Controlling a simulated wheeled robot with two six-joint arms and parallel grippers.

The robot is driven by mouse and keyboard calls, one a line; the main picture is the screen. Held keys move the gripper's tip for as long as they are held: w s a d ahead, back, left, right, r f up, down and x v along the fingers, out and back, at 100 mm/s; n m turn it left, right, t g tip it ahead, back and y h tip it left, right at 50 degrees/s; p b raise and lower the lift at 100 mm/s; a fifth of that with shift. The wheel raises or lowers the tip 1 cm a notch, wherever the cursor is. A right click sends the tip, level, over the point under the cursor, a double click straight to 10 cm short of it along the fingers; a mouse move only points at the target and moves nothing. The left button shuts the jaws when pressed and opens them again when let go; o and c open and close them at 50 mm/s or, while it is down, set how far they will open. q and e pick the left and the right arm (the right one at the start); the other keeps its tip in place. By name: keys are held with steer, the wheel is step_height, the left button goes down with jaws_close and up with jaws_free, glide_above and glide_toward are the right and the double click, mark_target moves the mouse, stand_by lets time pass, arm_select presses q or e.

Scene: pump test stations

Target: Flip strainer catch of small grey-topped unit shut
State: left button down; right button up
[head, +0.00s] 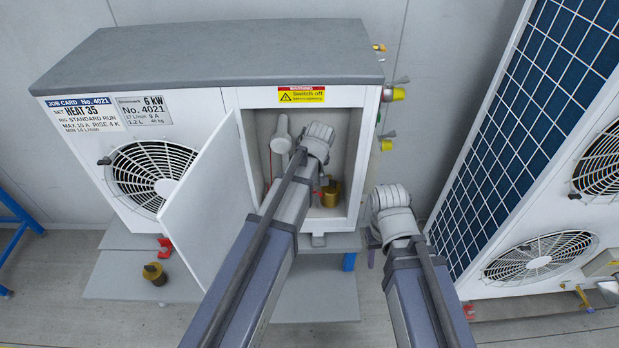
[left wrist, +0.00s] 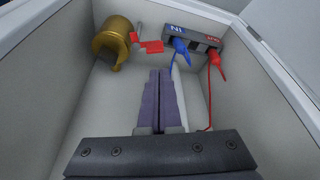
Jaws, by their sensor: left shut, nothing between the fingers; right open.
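The small grey-topped white unit (head: 210,105) stands at centre-left with its door (head: 212,205) swung open. Inside its compartment is a brass strainer body (head: 330,195), also seen at upper left in the left wrist view (left wrist: 112,42). A red catch (left wrist: 152,46) sticks out beside the brass body; I cannot tell whether it is latched. My left arm reaches into the compartment and partly hides it in the head view. My left gripper (left wrist: 160,74) is shut and empty, its tips below the catch in the wrist view, apparently apart from it. My right gripper (head: 373,246) is open, outside, right of the unit.
A terminal block (left wrist: 193,40) with blue and red plugs and leads is beside the catch. The compartment walls enclose my left gripper closely. A larger unit with a blue finned side (head: 500,130) stands at right. A brass fitting (head: 155,273) sits low at left.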

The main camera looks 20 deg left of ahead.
arm_select(q)
steer(key=b+x, duration=0.5)
steer(key=x, duration=0.1)
steer(key=shift+f, duration=0.35)
steer(key=shift+s+n, duration=0.1)
steer(key=shift+n, duration=0.7)
steer(key=shift+s+d+n+g+y, duration=0.25)
steer(key=shift+n+g+y, duration=0.15)
steer(key=shift+n, duration=0.5)
steer(key=n, duration=0.1)
steer(key=s+d+n+g, duration=0.1)
steer(key=n, duration=0.1)
steer(key=d+n, duration=0.1)
steer(key=n, duration=0.1)
steer(key=shift+s+d+g+y, duration=0.2)
steer(key=shift+s+g+y, duration=0.1)
steer(key=shift+y, duration=0.1)
